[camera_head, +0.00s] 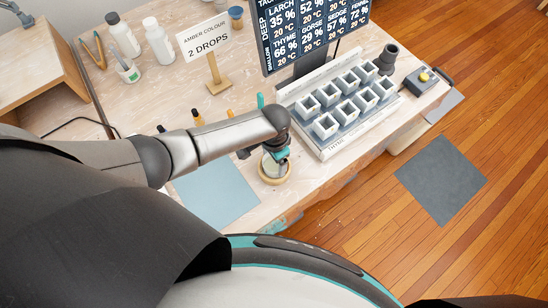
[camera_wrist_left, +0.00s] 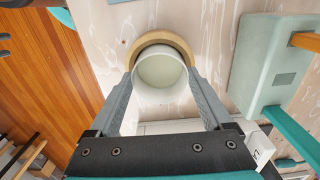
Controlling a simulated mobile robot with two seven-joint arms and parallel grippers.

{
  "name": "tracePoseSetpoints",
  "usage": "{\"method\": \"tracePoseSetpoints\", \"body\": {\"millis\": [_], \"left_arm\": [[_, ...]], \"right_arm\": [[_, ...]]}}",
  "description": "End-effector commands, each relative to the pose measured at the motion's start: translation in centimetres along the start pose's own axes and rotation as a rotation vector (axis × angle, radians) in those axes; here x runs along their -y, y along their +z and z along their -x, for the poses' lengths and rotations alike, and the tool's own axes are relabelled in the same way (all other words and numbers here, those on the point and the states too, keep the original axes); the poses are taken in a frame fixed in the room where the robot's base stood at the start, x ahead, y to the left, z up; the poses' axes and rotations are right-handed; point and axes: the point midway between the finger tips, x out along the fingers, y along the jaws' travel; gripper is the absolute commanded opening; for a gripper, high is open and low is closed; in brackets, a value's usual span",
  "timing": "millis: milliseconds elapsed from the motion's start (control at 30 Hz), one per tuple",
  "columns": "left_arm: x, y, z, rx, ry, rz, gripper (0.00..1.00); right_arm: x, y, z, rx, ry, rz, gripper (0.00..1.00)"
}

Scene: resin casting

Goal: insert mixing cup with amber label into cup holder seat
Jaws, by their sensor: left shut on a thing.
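The mixing cup (camera_wrist_left: 160,75) is a pale, round cup, seen from above in the left wrist view between the two grey fingers of my left gripper (camera_wrist_left: 161,82). My left gripper (camera_head: 279,154) is shut on it. In the head view the cup (camera_head: 270,164) shows only partly below the gripper. The cup holder seat is a round wooden ring (camera_head: 276,181) near the table's front edge; its rim (camera_wrist_left: 159,36) curves around the far side of the cup in the wrist view. The cup is at the ring; how deep it sits I cannot tell. No amber label is visible. My right gripper is not in view.
A rack of several white square moulds (camera_head: 325,125) stands just right of the arm. A blue-grey mat (camera_head: 215,192) lies left of the holder. A sign (camera_head: 207,40) reading "amber colour 2 drops", white bottles (camera_head: 122,36) and a screen (camera_head: 310,35) stand farther back.

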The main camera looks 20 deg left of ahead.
Motion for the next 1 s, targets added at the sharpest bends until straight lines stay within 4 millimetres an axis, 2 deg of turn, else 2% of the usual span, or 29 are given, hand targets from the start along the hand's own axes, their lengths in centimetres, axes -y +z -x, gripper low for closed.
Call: {"method": "tracePoseSetpoints", "body": {"millis": [167, 200, 300, 667, 767, 1000], "left_arm": [[0.0, 0.0, -0.1, -0.001, 0.0, 0.0, 0.34], [0.0, 0.0, 0.0, 0.0, 0.0, 0.0, 0.87], [0.0, 0.0, 0.0, 0.0, 0.0, 0.0, 0.98], [0.0, 0.0, 0.5, 0.0, 0.0, -0.001, 1.0], [0.0, 0.0, 1.6, -0.001, 0.0, -0.001, 1.0], [0.1, 0.0, 6.0, -0.002, -0.001, -0.001, 1.0]], "right_arm": [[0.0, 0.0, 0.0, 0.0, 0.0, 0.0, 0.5], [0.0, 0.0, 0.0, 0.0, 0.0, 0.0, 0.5], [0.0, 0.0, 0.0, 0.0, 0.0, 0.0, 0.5], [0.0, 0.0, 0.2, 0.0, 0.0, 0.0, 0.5], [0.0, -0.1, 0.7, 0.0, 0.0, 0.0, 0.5], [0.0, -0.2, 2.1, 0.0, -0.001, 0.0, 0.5]]}}
